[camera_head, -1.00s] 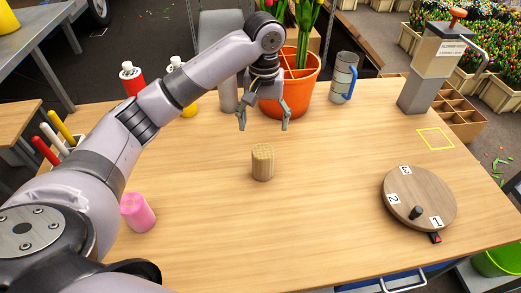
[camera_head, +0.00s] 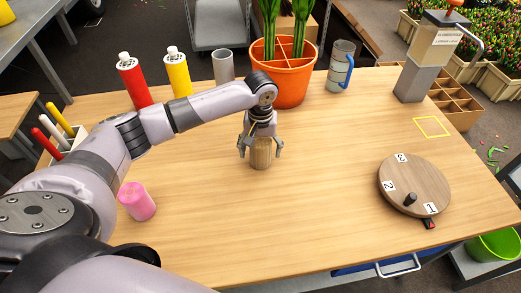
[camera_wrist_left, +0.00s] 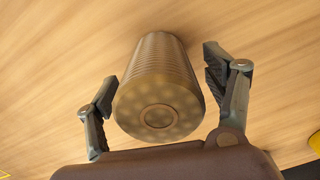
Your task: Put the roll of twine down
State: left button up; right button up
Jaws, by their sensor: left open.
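The roll of twine (camera_head: 261,157) is a tan ribbed cylinder standing upright on the wooden table (camera_head: 320,220). My left gripper (camera_head: 260,154) is open above and around it, with one finger on each side. In the left wrist view the roll (camera_wrist_left: 160,90) stands between the two open fingers (camera_wrist_left: 165,95), with a gap visible on both sides. Its top end faces the camera. My right gripper is not in view.
A round wooden turntable (camera_head: 437,181) with numbers is at the right. Red (camera_head: 134,82) and yellow (camera_head: 178,75) bottles, a grey cup (camera_head: 223,66), an orange pot (camera_head: 283,80) and a jug (camera_head: 340,68) line the back.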

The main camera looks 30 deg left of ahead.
pick_arm(q)
jog(key=shift+f, duration=0.85)
jog(key=shift+c, duration=0.2)
jog(key=c, duration=1.3)
jog(key=shift+r, duration=0.15)
notch_tip(320, 180, up, 20)
jog(key=shift+f, duration=0.1)
